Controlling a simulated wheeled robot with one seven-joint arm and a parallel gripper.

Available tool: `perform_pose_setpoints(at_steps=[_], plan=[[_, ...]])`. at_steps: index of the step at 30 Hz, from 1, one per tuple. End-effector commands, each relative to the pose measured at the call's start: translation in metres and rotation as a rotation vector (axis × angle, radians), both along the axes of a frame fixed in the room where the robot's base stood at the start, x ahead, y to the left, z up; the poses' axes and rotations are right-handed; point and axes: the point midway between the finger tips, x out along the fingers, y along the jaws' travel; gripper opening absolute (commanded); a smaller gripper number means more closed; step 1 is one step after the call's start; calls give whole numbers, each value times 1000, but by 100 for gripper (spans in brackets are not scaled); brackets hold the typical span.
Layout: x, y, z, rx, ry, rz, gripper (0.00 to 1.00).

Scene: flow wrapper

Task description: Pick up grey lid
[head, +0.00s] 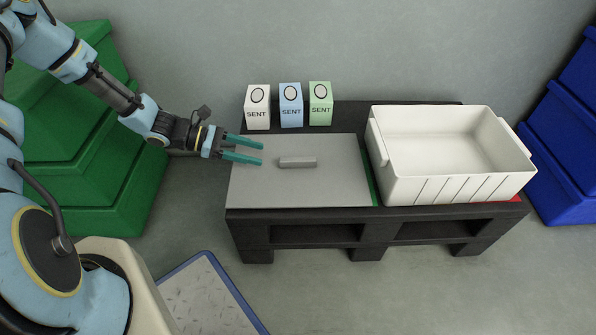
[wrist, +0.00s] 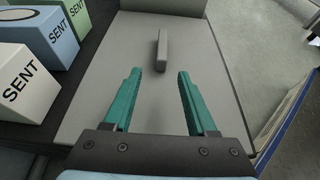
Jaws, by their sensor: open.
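The grey lid (head: 330,185) is a flat rectangular plate lying on the left part of a black pallet-like stand. A raised grey bar handle (head: 297,162) sits near its middle. My gripper (head: 262,154) has teal fingers and is open and empty over the left part of the lid, left of the handle. In the wrist view, the lid (wrist: 195,50) fills the middle, and its handle (wrist: 162,50) stands beyond and between my open fingertips (wrist: 160,72). The fingers do not touch the handle. What lies under the lid is mostly hidden; a green edge shows at its right side.
A white bin (head: 455,190) stands right of the lid on the black stand (head: 305,215). White (head: 257,108), blue (head: 291,106) and green (head: 321,104) "SENT" boxes stand behind the lid. Green crates (head: 110,205) are at left, blue crates (head: 560,150) at right.

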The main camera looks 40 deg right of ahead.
Motion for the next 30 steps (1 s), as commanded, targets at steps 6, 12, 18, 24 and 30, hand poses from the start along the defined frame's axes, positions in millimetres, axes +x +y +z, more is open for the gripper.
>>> perform_pose_setpoints(at_steps=[6, 12, 18, 24, 30], plan=[[-22, -24, -14, 0, 0, -4, 57], [-34, -38, -20, 1, -2, -5, 57], [-52, -60, -27, 0, -2, -5, 57], [-58, -68, -30, 1, -4, -2, 57], [-58, -68, -29, 1, -4, -2, 55]])
